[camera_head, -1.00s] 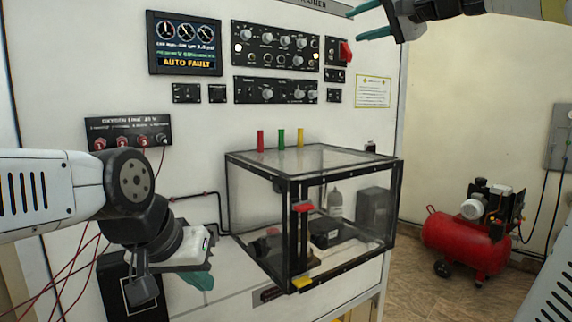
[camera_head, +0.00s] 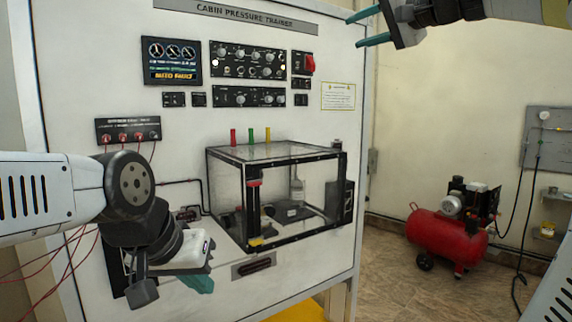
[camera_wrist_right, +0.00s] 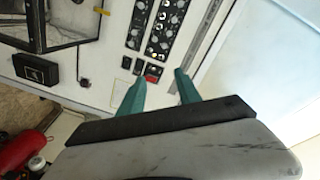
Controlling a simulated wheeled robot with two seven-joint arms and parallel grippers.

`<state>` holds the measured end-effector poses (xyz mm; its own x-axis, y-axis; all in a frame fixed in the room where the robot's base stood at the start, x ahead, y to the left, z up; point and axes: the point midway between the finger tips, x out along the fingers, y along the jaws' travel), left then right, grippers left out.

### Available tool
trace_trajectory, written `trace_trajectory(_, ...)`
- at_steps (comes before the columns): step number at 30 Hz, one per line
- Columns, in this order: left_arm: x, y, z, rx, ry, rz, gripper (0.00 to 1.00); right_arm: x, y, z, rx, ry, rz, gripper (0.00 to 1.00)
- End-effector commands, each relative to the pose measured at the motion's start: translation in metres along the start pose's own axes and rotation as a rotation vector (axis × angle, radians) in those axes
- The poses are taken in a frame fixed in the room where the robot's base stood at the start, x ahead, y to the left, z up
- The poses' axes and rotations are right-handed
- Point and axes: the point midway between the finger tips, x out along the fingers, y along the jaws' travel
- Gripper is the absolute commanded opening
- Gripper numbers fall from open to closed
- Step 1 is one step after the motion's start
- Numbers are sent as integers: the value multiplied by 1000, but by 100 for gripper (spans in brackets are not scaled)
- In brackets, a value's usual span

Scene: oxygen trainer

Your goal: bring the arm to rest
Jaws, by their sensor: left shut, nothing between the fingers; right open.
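My right gripper (camera_head: 362,30) is at the top right of the head view, its two teal fingers spread apart with nothing between them. It also shows in the right wrist view (camera_wrist_right: 160,90), open in front of the trainer panel and apart from it. My left gripper (camera_head: 200,284) is at the lower left of the head view, pointing down and to the right, with its teal fingers together and partly hidden by its own housing. The cabin pressure trainer (camera_head: 300,190) is a white panel; its screen (camera_head: 172,61) reads AUTO FAULT.
A clear box with a black frame (camera_head: 280,195) juts from the panel, right of my left gripper. Red cables (camera_head: 78,262) hang by my left arm. A red compressor (camera_head: 445,236) stands on the floor at right. Open floor lies between it and the panel.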

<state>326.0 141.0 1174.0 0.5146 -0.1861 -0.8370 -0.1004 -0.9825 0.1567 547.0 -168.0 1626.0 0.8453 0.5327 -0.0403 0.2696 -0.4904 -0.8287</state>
Motion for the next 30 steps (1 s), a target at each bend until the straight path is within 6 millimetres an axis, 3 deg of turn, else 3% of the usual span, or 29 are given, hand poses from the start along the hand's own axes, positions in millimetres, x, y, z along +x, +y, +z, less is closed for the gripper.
trace_trajectory(11,0,0,0,0,0,0,0,-5,43,53,-34,-83,121,40)
trace_trajectory(17,0,0,0,0,0,0,0,-16,84,106,-78,-166,230,40)
trace_trajectory(23,0,0,0,0,0,0,0,-42,146,187,-169,-300,384,40)
trace_trajectory(27,0,0,0,0,0,0,0,-79,206,264,-284,-433,524,40)
trace_trajectory(30,0,0,0,0,0,0,0,-107,245,309,-371,-521,607,40)
